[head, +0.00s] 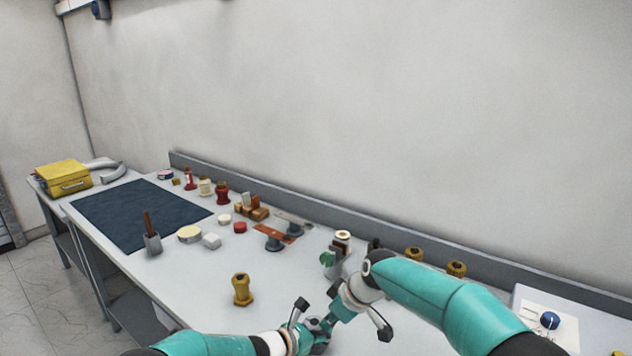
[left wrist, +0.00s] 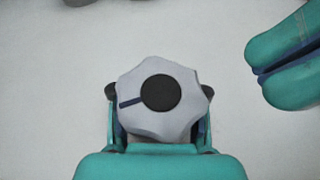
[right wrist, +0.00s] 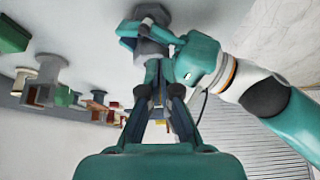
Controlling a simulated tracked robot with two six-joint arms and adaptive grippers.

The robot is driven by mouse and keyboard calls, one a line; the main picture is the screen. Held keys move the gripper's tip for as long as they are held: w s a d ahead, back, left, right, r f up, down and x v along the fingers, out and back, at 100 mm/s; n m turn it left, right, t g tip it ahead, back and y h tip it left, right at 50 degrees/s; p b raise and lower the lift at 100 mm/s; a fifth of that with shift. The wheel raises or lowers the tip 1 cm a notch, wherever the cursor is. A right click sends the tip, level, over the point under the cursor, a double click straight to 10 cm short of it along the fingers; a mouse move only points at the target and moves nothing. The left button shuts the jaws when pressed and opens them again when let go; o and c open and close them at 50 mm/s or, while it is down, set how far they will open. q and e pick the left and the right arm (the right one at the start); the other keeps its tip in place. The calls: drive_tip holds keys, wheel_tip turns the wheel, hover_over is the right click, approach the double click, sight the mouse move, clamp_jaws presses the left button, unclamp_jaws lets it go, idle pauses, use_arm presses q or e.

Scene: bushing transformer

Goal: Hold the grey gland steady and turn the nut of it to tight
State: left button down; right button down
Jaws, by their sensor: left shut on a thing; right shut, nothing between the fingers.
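The grey gland shows from above in the left wrist view as a lobed grey nut (left wrist: 188,94) with a black round centre and a dark line on its left side. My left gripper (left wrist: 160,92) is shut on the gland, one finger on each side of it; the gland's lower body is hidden. In the right wrist view the gland (right wrist: 150,32) is at the top, between the left gripper's teal fingers. My right gripper (right wrist: 158,66) is shut and empty. In the left wrist view the right gripper's fingertips (left wrist: 254,62) are to the right of the nut, apart from it.
An ochre bushing (head: 242,289) stands on the bench left of my grippers. A green part (head: 327,259) and other fittings stand behind them.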

sight(314, 325)
wheel_tip(314, 325, up, 2)
drive_tip(key=shift+r, duration=0.2)
drive_tip(key=shift+d, duration=0.1)
drive_tip(key=shift+w+d+f, duration=0.2)
drive_tip(key=shift+w+f, duration=0.25)
drive_tip(key=shift+f, duration=0.5)
drive_tip(key=shift+w+d+f, duration=0.25)
drive_tip(key=shift+w+f, duration=0.2)
drive_tip(key=shift+f, duration=0.55)
drive_tip(key=shift+w+d+f, duration=0.2)
drive_tip(key=shift+w+f, duration=0.25)
drive_tip(key=shift+f, duration=0.5)
drive_tip(key=shift+a, duration=0.3)
drive_tip(key=shift+s+a, duration=0.1)
drive_tip(key=shift+s, duration=0.1)
